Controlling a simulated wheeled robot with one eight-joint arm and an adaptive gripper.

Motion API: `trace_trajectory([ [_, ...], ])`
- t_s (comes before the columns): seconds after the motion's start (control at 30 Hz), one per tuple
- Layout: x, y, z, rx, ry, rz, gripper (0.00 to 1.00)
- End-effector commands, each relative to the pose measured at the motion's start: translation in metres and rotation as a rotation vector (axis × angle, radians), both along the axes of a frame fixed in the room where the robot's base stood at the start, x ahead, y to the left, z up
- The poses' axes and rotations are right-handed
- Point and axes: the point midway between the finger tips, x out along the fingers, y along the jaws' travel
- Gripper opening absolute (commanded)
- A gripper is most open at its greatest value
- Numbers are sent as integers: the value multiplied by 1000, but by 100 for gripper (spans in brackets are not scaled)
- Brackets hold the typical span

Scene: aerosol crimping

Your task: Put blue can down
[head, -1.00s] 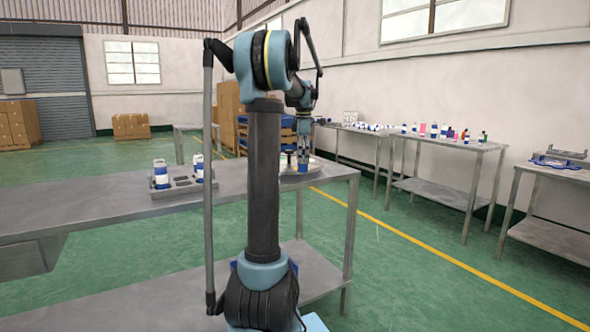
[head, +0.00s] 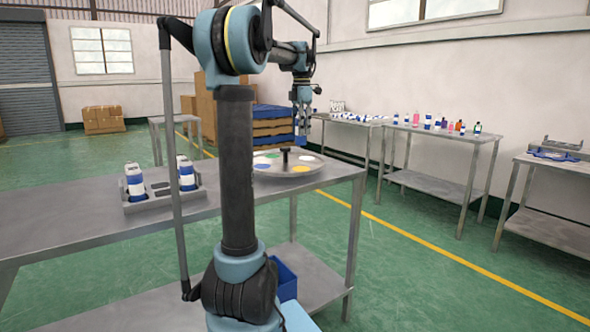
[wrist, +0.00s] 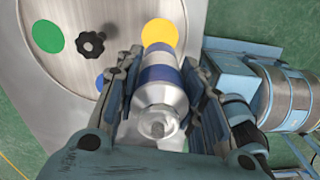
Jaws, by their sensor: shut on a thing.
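The can, white with a blue band and a silver top (wrist: 160,92), is gripped between the two fingers of my gripper (wrist: 161,75) in the wrist view. In the head view, my gripper (head: 302,110) holds the can (head: 301,130) upright above the far right part of the round metal turntable (head: 262,172). Air shows under the can. The turntable (wrist: 75,12) has coloured spots. The yellow spot (wrist: 160,32) shows just past the can's far end in the wrist view, and the green spot (wrist: 47,36) lies left of it. The can partly hides the disc.
A black knob (head: 285,154) stands at the turntable's centre. A grey rack (head: 150,200) with blue-and-white cans stands left on the metal table (head: 75,215). A blue bin (head: 286,281) sits below. Side tables with bottles (head: 440,135) line the right wall.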

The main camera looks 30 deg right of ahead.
Motion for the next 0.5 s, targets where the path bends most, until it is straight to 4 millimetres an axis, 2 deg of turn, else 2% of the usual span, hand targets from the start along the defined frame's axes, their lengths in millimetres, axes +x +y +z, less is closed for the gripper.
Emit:
trace_trajectory([
  [0.1,-3,-2,-5,0,0,4,8],
  [0.33,-3,-3,-42,0,0,2,8],
  [0.5,-4,-3,-56,0,0,1,8],
])
